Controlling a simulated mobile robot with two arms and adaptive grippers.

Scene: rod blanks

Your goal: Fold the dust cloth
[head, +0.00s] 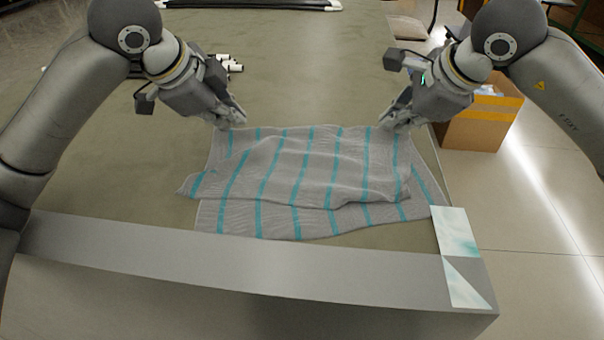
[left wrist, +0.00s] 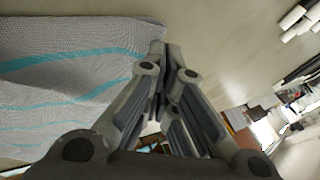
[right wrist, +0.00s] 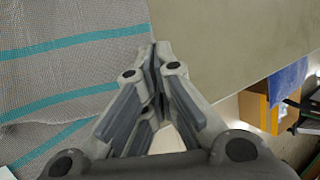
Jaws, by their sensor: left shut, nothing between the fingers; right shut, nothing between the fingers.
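The dust cloth (head: 300,185) is grey with teal stripes and lies on the table. An upper layer lies over a lower layer that shows along the front and right, with its edges not lined up. My left gripper (head: 236,122) is shut and empty at the cloth's far left corner; the cloth also shows in the left wrist view (left wrist: 60,85). My right gripper (head: 388,124) is shut and empty at the far right corner; the cloth fills the left of the right wrist view (right wrist: 60,60). I cannot tell whether the fingertips touch the cloth.
The table (head: 300,85) is clear behind the cloth. White rods (head: 228,64) lie behind my left gripper. A cardboard box (head: 480,120) stands on the floor at the right. A grey bar (head: 220,262) runs along the front, with a pale patterned panel (head: 456,235) at its right end.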

